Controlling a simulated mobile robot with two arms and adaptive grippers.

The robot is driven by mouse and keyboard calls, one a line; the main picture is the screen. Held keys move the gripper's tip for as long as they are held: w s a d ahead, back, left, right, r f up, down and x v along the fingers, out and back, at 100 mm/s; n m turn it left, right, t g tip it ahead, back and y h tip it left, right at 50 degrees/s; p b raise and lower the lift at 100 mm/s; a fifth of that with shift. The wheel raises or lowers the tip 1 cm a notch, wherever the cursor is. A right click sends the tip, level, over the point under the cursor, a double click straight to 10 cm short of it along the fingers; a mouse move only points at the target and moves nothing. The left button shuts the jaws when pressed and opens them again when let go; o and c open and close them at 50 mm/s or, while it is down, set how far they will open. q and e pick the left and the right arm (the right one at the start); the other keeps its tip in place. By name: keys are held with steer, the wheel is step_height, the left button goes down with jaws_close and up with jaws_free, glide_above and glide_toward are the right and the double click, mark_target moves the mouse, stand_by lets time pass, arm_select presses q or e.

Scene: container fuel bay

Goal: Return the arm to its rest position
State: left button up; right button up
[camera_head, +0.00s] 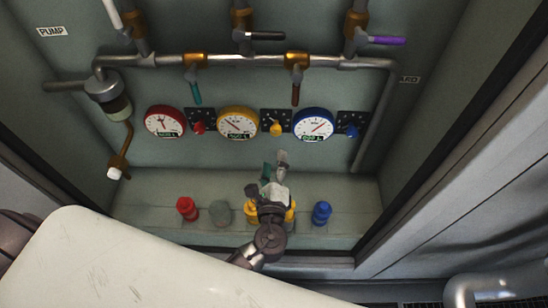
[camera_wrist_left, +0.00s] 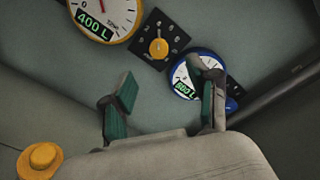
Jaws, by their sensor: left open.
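My left gripper (camera_head: 274,172) reaches in over the ledge (camera_head: 150,205), in front of the wall gauges. It is open and empty; in the left wrist view its two green-padded fingers (camera_wrist_left: 165,95) stand apart with only the wall between them. In the head view it partly hides a yellow cap (camera_head: 290,212) on the ledge; that cap also shows at lower left in the left wrist view (camera_wrist_left: 40,160), apart from the fingers. My right gripper is not in view.
Red (camera_head: 165,121), yellow (camera_head: 238,122) and blue (camera_head: 313,124) gauges with dials line the back wall. Pipes (camera_head: 240,60) with valve levers run above. Red (camera_head: 187,208) and blue (camera_head: 322,212) caps stand on the ledge. A dark frame (camera_head: 440,150) borders the bay at right.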

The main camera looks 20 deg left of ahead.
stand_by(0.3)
arm_select(q)
steer(key=s+a+f+n+g+y, duration=0.2)
steer(key=s+a+f+n+g, duration=0.2)
steer(key=s+a+n+g, duration=0.65)
steer(key=s+d+r+n+g+h, duration=0.1)
steer(key=s+d+n+g+h, duration=0.25)
steer(key=s+n+h, duration=0.5)
steer(key=s+f+y, duration=0.1)
steer(key=s+f, duration=0.1)
steer(key=f, duration=1.1)
steer(key=s+f+y, duration=0.1)
steer(key=s+f, duration=0.1)
steer(key=f, duration=1.2)
steer(key=s+a+f+g, duration=0.2)
steer(key=s+f, duration=1.2)
steer(key=s, duration=0.2)
steer(key=shift+s+a+f, duration=0.2)
steer(key=shift+a+f, duration=0.1)
steer(key=shift+f, duration=0.1)
